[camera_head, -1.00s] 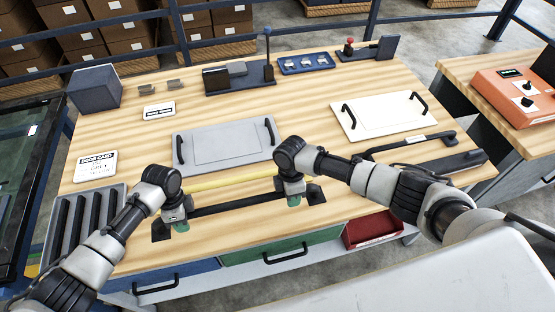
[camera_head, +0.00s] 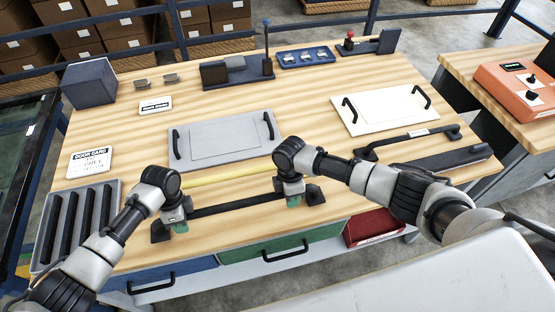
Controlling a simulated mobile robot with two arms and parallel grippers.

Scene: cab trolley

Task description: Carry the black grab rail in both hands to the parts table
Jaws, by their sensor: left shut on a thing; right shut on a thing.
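The black grab rail (camera_head: 240,204) spans between my two hands, with a dark foot at each end. My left gripper (camera_head: 180,222) is shut on the rail near its left foot. My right gripper (camera_head: 293,198) is shut on it near its right foot. The rail appears over the front part of the wooden table (camera_head: 215,225), slightly tilted in the picture. Any gap between rail and tabletop is hard to judge. A second, similar black rail (camera_head: 415,141) lies at the table's right.
A grey panel (camera_head: 222,140) and a cream panel (camera_head: 385,108), both with black handles, lie beyond the rail. A yellow strip (camera_head: 232,179) lies just behind it. A slotted grey tray (camera_head: 52,232) stands at left. Another table with an orange device (camera_head: 515,95) is at right.

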